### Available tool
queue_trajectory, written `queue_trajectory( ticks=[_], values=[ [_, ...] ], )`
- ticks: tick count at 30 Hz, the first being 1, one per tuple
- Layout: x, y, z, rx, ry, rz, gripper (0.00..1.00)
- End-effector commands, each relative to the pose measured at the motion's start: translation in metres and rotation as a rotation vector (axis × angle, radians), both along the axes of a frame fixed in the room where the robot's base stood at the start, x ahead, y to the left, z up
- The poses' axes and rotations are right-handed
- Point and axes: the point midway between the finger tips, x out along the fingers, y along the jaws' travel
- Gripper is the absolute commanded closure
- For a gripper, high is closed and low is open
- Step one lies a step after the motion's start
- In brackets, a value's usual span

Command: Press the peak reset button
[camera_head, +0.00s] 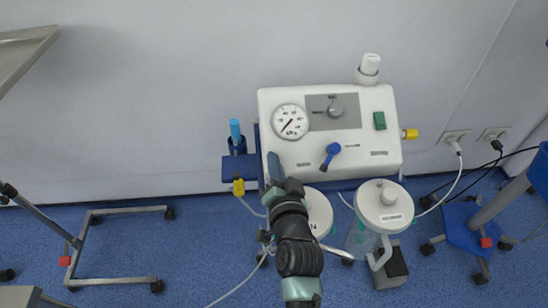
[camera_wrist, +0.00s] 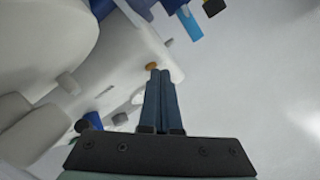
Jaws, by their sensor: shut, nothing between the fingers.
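A white machine (camera_head: 345,160) with a round gauge (camera_head: 291,122) stands against the wall. My gripper (camera_head: 274,160) is at its lower left edge, below the gauge. In the wrist view my gripper (camera_wrist: 160,72) has its two dark blue fingers together, with nothing between them. A small orange-brown round button (camera_wrist: 151,66) sits on the white housing right by the fingertips. I cannot tell whether they touch it. No label on it is readable, and in the head view I cannot make it out; my gripper may cover it.
A blue bottle (camera_head: 235,132) stands left of my gripper. A lidded jar (camera_head: 384,207) hangs below.

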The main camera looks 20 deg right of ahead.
Motion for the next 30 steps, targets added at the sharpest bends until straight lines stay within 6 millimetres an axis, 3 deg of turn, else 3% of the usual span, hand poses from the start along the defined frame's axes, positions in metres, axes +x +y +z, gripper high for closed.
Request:
queue_trajectory(
  ticks=[30],
  values=[
    [-0.009,0.003,0.012,0.000,0.001,0.001,1.00]
  ],
)
